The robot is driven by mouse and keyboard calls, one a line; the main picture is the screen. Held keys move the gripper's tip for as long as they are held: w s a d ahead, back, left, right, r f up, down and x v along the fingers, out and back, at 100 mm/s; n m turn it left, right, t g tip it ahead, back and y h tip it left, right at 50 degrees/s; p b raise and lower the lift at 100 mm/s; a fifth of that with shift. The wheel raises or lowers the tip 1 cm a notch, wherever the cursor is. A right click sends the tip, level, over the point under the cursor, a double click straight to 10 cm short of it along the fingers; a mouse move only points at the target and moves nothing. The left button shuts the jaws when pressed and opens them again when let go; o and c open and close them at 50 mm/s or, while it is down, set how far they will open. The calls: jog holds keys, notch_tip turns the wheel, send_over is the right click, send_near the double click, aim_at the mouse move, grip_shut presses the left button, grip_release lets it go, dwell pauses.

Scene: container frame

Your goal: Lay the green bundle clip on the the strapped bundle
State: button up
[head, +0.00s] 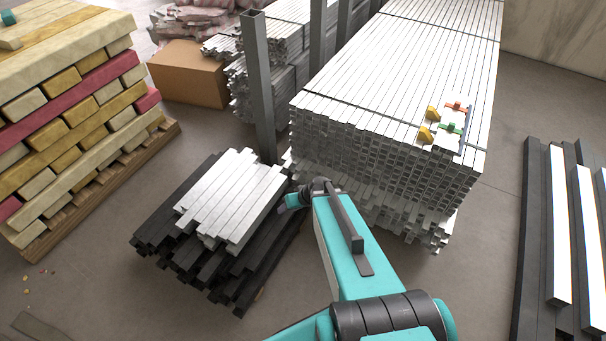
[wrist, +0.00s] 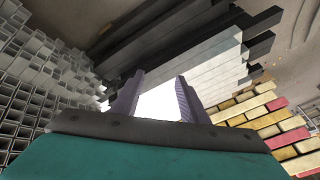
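The green bundle clip (head: 450,127) is small and lies on a white plate on top of the large stack of pale metal bars (head: 400,60), near its front right corner. Thin dark straps cross this stack, so it looks like the strapped bundle.
Two yellow wedge-shaped pieces (head: 428,124) stand left of the clips. Dark upright posts (head: 258,90) rise at the large stack's left side. A timber stack (head: 70,110) stands left, and long bars (head: 560,220) lie right.

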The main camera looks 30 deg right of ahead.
jog(key=s+a+g+p, duration=0.5)
jog(key=s+a+p, duration=0.25)
jog(key=s, duration=0.55)
jog(key=s+r+g+h+p, duration=0.1)
jog(key=s+r+g+p, duration=0.1)
jog(key=s, duration=0.6)
jog(key=s+a+r+n+g+h+p, duration=0.1)
jog(key=s+r+g+h+p, duration=0.1)
jog(key=s+p, duration=0.3)
jog(key=s+r+g, duration=0.1)
jog(key=s, duration=0.3)
jog(key=shift+a+g, duration=0.2)
jog(key=shift+g, duration=0.1)
jog(key=shift+c, duration=1.1)
